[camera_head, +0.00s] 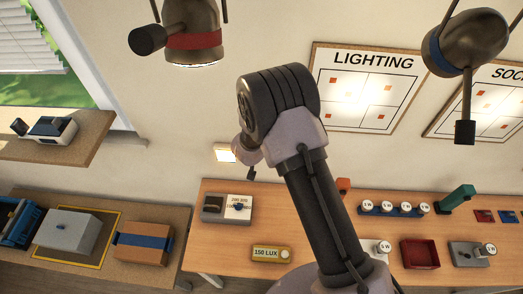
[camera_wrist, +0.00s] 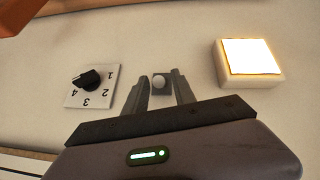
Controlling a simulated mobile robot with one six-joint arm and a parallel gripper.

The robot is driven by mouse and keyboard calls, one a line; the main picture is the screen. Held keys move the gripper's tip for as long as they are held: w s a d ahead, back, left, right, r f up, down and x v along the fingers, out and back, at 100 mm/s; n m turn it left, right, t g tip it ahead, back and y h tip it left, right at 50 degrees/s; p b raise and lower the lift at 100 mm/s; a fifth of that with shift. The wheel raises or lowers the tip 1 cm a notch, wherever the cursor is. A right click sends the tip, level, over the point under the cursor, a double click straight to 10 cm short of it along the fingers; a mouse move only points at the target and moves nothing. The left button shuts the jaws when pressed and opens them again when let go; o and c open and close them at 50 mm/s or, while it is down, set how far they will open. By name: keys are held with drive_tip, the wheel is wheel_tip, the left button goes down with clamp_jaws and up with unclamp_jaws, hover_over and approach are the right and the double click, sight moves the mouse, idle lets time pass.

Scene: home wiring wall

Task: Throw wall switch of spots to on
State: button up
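In the wrist view a small dark wall plate with a round pale knob (camera_wrist: 159,81) shows between my gripper's fingers. I see no label on it, and its on or off position cannot be told. My gripper (camera_wrist: 161,80) is open, with a finger on each side of the knob in the picture; contact cannot be told. In the head view my arm hides this part of the wall. Two spot lamps hang above: one with a red band (camera_head: 194,40), bright at its lower rim, and one with a blue band (camera_head: 436,55).
A numbered rotary dial (camera_wrist: 91,83) is left of the fingers and a glowing square panel (camera_wrist: 249,61) is right of them. The panel also shows in the head view (camera_head: 225,155). A wooden workbench (camera_head: 225,265) stands below, holding a red tray (camera_head: 420,253) and other items.

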drive_tip(key=p+v, duration=0.3)
drive_tip(key=v, duration=1.4)
drive_tip(key=shift+s, duration=0.25)
drive_tip(key=shift+a+r, duration=0.1)
drive_tip(key=s+d+f+m+y+b, duration=0.1)
drive_tip(key=s+d+b, duration=0.4)
drive_tip(key=b, duration=0.7)
drive_tip(key=s+d+f+m+y+b, duration=0.1)
drive_tip(key=s+d+f+b, duration=0.3)
drive_tip(key=s+b, duration=0.5)
drive_tip(key=s+d+f+m+y+b, duration=0.1)
drive_tip(key=s+d+f+m+b, duration=0.2)
drive_tip(key=b, duration=1.2)
drive_tip(key=s+d+f, duration=0.2)
drive_tip(key=s, duration=0.3)
drive_tip(key=shift+d+m+g, duration=0.3)
drive_tip(key=shift+g, duration=0.1)
drive_tip(key=shift+f, duration=0.15)
